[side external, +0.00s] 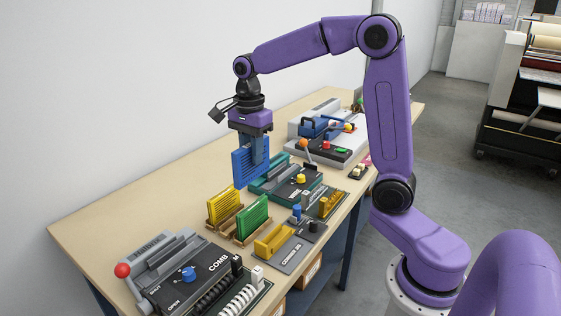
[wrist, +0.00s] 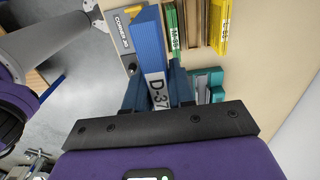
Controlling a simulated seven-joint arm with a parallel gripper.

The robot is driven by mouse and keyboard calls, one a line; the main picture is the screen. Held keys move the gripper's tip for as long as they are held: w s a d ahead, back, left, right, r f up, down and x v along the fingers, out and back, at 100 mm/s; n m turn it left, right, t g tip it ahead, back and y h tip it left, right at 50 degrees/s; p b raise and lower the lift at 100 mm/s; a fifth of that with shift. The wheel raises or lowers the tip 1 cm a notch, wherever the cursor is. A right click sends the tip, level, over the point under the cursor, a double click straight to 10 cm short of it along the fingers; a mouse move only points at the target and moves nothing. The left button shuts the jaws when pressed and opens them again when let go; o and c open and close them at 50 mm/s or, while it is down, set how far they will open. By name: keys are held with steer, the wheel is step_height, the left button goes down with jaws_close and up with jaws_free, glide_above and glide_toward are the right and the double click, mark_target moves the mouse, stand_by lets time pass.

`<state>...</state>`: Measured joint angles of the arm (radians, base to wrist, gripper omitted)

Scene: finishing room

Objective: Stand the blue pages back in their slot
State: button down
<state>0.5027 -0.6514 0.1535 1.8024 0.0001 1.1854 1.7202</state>
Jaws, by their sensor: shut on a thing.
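My gripper (side external: 259,150) is shut on the blue pages (side external: 245,168), a ribbed upright block held in the air above the bench. In the wrist view the blue pages (wrist: 148,35) stick out beyond my two fingers (wrist: 158,88) and carry a white label reading D-37. Yellow pages (side external: 224,206) and green pages (side external: 254,217) stand in a wooden rack (side external: 238,235) below and in front of the blue block. In the wrist view the green pages (wrist: 173,28) and yellow pages (wrist: 221,22) lie right of the blue block.
A grey COMB machine (side external: 200,270) with a red knob fills the near end. A grey corner tool (side external: 283,243) stands right of the rack. A teal machine (side external: 290,180) and a white machine (side external: 325,135) stand behind. Bare bench (side external: 130,210) lies left.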

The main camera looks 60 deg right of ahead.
steer(key=w+d+f, duration=0.2)
steer(key=w, duration=0.6)
steer(key=shift+w+d+f, duration=0.15)
steer(key=shift+f, duration=4.2)
steer(key=shift+w+d+f, duration=0.1)
steer(key=shift+f, duration=4.25)
steer(key=shift+f, duration=0.65)
steer(key=c, duration=1.2)
jaws_free()
steer(key=shift+c, duration=0.2)
step_height(320, 180, up, 11)
